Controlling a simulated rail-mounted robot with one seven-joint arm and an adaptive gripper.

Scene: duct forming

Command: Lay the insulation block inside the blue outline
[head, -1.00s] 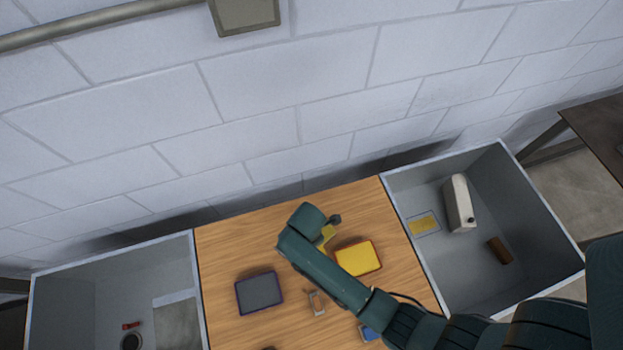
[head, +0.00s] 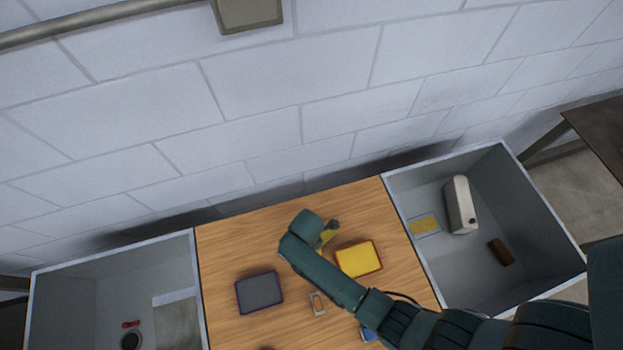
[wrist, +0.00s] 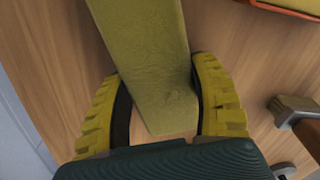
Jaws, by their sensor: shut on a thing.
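The insulation block is a long olive-yellow block (wrist: 145,50) in the wrist view. It lies between the two yellow fingers of my gripper (wrist: 157,72), which is shut on it, over the wooden table. In the head view my gripper (head: 328,233) is mostly behind my arm, left of the yellow tray, and I cannot make out the block clearly there. The blue outline (head: 411,227) is a thin rectangle around a yellow patch, on the floor of the right grey bin.
The right bin (head: 400,178) also holds a cream container (head: 459,205) and a brown block (head: 501,251). On the table are a yellow tray (head: 358,260), a dark grey tray (head: 259,292) and a small framed item (head: 317,303). A left bin (head: 110,252) holds a red item (head: 131,324).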

